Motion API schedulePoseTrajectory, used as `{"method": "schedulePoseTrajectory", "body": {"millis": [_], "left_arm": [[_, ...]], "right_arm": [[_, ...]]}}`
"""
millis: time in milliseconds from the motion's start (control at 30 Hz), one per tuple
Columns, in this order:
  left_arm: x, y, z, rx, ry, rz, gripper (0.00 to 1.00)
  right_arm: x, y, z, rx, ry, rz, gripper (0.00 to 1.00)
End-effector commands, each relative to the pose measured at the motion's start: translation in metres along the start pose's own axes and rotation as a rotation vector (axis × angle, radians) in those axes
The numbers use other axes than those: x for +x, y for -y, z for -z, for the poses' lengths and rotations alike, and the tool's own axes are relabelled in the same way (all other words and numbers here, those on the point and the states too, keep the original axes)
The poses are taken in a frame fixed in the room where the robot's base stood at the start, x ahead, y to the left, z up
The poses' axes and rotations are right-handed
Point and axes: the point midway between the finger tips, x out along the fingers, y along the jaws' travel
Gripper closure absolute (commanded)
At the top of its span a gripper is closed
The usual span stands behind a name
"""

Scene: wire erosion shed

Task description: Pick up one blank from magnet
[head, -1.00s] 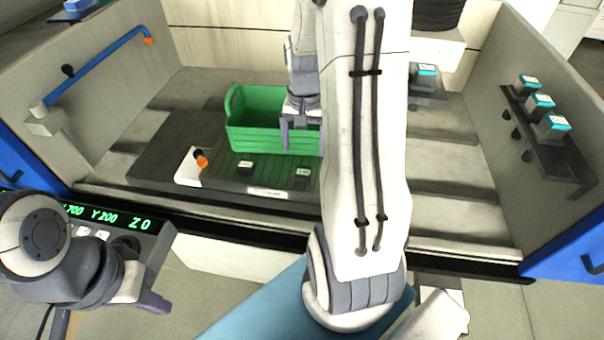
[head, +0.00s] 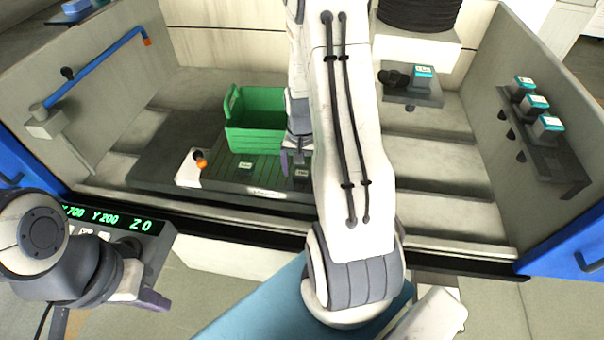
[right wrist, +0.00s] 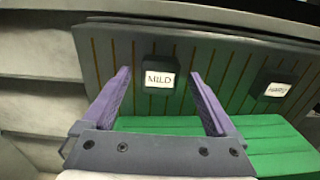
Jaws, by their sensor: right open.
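The magnet is a dark striped plate (head: 222,175) in the tray, and two small dark blanks with white labels lie apart on it. The blank labelled MILD (right wrist: 160,78) is straight ahead of my right gripper (right wrist: 160,76), between its fingertips as seen in the right wrist view. The head view shows this blank (head: 301,174) just below the right gripper (head: 297,160). The right gripper is open and empty. The other blank, which seems to read HARD (right wrist: 275,88), also shows in the head view (head: 245,166). My left gripper (head: 152,300) is low at the left, its jaws unclear.
A green bin (head: 255,140) stands behind the magnet, close to the right gripper. A white block with an orange knob (head: 190,168) sits at the magnet's left end. Shelves with teal-topped boxes (head: 547,125) are at the right. A readout panel (head: 110,222) is by my left arm.

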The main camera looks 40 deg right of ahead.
Motion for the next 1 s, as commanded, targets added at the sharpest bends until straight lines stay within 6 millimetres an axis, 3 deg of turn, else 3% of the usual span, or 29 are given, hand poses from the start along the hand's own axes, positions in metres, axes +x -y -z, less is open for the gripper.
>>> {"method": "schedulePoseTrajectory", "body": {"millis": [33, 200, 267, 300, 733, 1000], "left_arm": [[0.0, 0.0, 0.0, 0.0, 0.0, 0.0, 1.0], [0.0, 0.0, 0.0, 0.0, 0.0, 0.0, 1.0], [0.0, 0.0, 0.0, 0.0, 0.0, 0.0, 1.0], [0.0, 0.0, 0.0, 0.0, 0.0, 0.0, 1.0], [0.002, 0.0, 0.0, 0.0, 0.0, 0.0, 1.0], [0.011, 0.001, -0.001, 0.0, 0.0, 0.0, 1.0]], "right_arm": [[0.0, 0.0, 0.0, 0.0, 0.0, 0.0, 0.07], [0.0, 0.0, 0.0, 0.0, 0.0, 0.0, 0.72], [0.0, 0.0, 0.0, 0.0, 0.0, 0.0, 0.95], [0.0, 0.0, 0.0, 0.0, 0.0, 0.0, 1.0], [-0.007, 0.001, 0.002, 0.0, -0.005, 0.002, 1.0], [-0.046, -0.004, -0.002, 0.002, -0.008, 0.003, 1.0]]}}
